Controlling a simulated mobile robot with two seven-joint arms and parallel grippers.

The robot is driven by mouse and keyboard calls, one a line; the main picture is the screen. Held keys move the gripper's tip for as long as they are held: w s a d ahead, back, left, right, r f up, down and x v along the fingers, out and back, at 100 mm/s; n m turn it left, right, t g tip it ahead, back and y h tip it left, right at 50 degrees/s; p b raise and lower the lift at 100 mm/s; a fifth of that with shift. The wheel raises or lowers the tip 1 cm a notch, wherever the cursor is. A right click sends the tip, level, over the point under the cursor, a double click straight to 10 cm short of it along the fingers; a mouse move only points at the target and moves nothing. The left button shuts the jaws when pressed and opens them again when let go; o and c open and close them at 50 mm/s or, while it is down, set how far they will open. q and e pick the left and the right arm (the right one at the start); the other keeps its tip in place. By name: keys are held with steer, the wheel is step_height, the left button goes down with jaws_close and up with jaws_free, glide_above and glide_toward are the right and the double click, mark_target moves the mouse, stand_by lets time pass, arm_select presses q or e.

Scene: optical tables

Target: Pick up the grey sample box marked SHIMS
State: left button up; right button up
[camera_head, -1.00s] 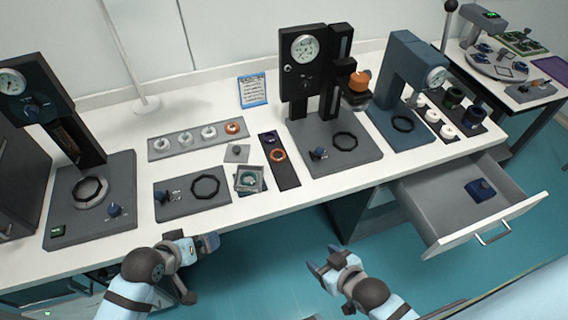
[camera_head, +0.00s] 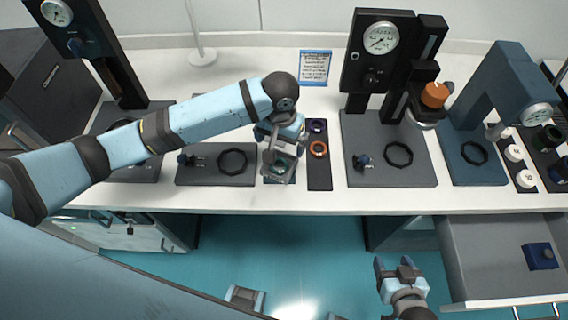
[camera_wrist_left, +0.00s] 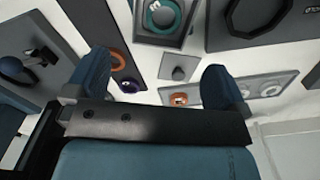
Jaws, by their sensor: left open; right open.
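A small grey box (camera_wrist_left: 180,68) with a pale mark lies on the white table in the left wrist view; I cannot read the mark. It is hidden under my left arm in the head view. My left gripper (camera_head: 280,165) is over the table between the grey plate and the dark strip. In the left wrist view its fingers (camera_wrist_left: 158,80) are apart and empty, with the small box beyond and between the tips. Beside it is a square grey tray (camera_wrist_left: 143,38) with a teal ring. My right gripper (camera_head: 394,265) is open and empty in front of the table.
A dark strip (camera_head: 319,180) with a purple and an orange ring lies right of my left gripper. A grey plate (camera_head: 215,178) with a black ring lies left. A black press (camera_head: 390,60) and a blue press (camera_head: 512,85) stand right. A drawer (camera_head: 480,260) is open.

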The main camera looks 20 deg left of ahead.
arm_select(q)
glide_above(280, 164)
steer(key=f, duration=0.4)
steer(key=shift+w+d+f, duration=0.15)
steer(key=shift+w+f, duration=0.05)
steer(key=shift+f, duration=0.1)
steer(key=shift+s+f+p, duration=0.1)
steer(key=shift+f+p, duration=0.2)
steer(key=shift+f, duration=2.35)
steer(key=c, duration=0.9)
steer(key=shift+o, duration=0.2)
steer(key=shift+r, duration=0.1)
